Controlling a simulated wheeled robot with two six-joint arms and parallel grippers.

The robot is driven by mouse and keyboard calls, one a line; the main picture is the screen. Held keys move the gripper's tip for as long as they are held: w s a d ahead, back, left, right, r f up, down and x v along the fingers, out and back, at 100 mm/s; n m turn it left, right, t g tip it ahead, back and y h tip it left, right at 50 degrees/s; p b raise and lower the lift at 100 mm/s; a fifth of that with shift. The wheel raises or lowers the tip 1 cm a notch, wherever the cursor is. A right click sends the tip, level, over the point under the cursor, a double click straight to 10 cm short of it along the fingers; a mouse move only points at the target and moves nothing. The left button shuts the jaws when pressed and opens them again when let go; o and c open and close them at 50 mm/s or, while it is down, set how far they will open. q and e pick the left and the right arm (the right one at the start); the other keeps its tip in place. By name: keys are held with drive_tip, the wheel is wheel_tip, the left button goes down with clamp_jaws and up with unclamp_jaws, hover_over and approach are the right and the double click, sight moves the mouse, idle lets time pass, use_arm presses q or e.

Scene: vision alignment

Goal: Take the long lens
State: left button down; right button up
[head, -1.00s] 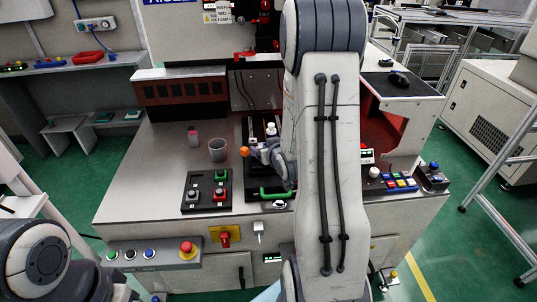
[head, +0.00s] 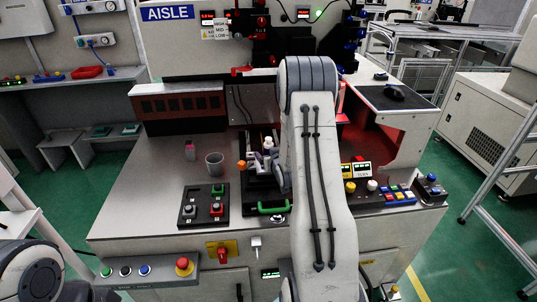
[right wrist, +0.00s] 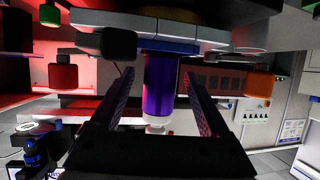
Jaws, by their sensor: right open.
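A purple cylinder (right wrist: 157,88) with a pale end shows in the right wrist view, which appears upside down. It looks like the long lens, though no label is readable. It stands on a round holder with blue and yellow parts (right wrist: 170,45). My right gripper (right wrist: 159,75) is open, with one finger on each side of the cylinder and gaps at both sides. In the head view, a white top (head: 267,142) shows beside my right gripper (head: 268,160), partly hidden by my arm. My left gripper is out of view.
An orange block (head: 241,164) is close to the right gripper's left side. A grey cup (head: 214,163), a button box (head: 204,205) and a green handle (head: 272,208) are nearby.

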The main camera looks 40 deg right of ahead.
drive_tip(key=shift+w+f, duration=0.1)
drive_tip(key=shift+w, duration=0.05)
clamp_jaws()
